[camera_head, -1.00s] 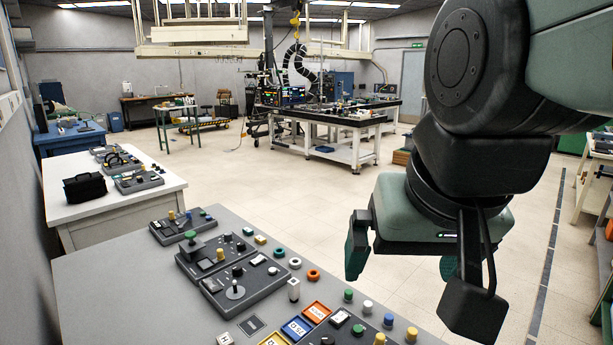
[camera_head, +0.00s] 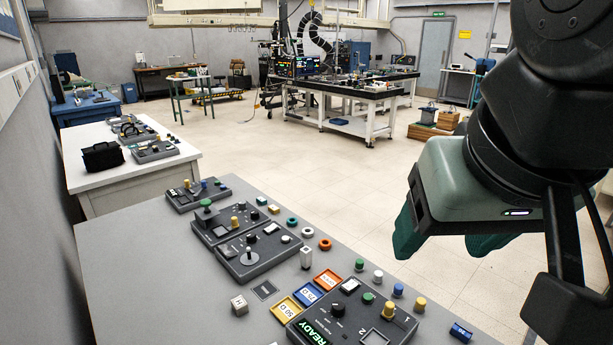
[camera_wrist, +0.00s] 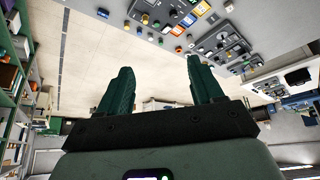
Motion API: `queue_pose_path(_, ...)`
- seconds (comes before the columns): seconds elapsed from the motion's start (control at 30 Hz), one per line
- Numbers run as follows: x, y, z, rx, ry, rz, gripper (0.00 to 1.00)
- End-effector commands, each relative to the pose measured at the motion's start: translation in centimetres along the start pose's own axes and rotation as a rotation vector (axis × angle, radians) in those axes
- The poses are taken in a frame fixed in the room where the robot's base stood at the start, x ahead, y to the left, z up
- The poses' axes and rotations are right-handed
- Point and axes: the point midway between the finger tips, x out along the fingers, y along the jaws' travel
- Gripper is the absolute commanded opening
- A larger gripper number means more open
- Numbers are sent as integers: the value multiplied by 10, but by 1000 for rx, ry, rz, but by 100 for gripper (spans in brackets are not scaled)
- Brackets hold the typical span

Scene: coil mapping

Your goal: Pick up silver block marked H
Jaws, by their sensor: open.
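The silver block marked H (camera_head: 239,305) sits on the grey table top (camera_head: 130,262), left of the yellow-framed tile. Its H faces up toward the camera. My gripper (camera_head: 448,246) is at the right in the head view, above and beyond the table's right edge, well apart from the block. Its two green fingers are spread and empty, as the wrist view also shows (camera_wrist: 158,88). I cannot make out the H block for sure in the wrist view.
A READY control panel (camera_head: 352,320), coloured tiles (camera_head: 308,294) and a taller silver block (camera_head: 306,258) stand near the H block. Small knobs and rings lie around them. More panels (camera_head: 245,250) stand behind. The table's left part is bare.

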Motion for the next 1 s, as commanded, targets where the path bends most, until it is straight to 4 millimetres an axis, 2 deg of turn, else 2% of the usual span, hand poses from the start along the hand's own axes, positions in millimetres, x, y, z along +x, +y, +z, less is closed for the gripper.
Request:
queue_pose_path(0.2,-97,1,-54,0,9,0,66)
queue_pose_path(0.3,-134,2,-73,0,6,0,66)
queue_pose_path(0.4,-163,2,-88,0,5,0,66)
queue_pose_path(0.6,-209,3,-113,0,3,0,66)
queue_pose_path(0.87,-180,-36,-169,371,87,-79,66)
queue_pose_path(1.0,-162,-65,-205,634,122,-166,66)
